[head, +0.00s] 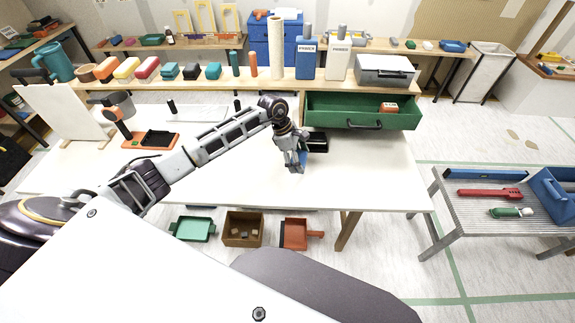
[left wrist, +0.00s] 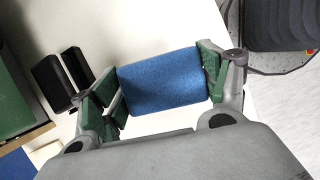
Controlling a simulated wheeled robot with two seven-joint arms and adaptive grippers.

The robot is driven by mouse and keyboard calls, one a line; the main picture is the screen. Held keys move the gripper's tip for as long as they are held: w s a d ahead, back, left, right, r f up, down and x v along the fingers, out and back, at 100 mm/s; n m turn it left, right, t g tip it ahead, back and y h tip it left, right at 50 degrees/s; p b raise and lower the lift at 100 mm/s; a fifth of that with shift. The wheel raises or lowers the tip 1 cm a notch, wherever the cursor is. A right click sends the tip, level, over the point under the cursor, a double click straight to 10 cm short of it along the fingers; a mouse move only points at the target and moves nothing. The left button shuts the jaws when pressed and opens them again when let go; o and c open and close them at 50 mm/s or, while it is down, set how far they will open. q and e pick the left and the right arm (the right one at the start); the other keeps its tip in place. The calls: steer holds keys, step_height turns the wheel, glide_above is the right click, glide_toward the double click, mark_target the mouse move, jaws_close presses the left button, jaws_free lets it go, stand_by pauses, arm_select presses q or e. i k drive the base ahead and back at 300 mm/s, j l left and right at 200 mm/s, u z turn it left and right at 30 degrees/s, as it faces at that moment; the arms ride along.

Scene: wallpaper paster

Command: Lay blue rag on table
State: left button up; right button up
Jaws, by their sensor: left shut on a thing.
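The blue rag (left wrist: 163,82) looks like a flat, rounded rectangular pad in the left wrist view. My left gripper (left wrist: 158,86) is shut on it, with one green-padded finger at each short end. In the head view the left gripper (head: 294,166) points down over the white table (head: 370,175), near its middle right. Only a small blue patch of the rag (head: 303,158) shows beside the fingers there. The rag is at or just above the tabletop; I cannot tell whether it touches. My right gripper is not in view.
A black object (head: 317,142) stands close behind the gripper, below the open green drawer (head: 350,111). An orange tray (head: 150,141) lies on the table's left part. The tabletop right of the gripper is clear. Bins (head: 243,229) sit beneath the front edge.

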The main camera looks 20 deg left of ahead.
mark_target(368, 183)
steer(key=i+l+u, duration=0.1)
steer(key=l, duration=0.65)
steer(key=i+l+u, duration=0.1)
steer(key=l, duration=0.65)
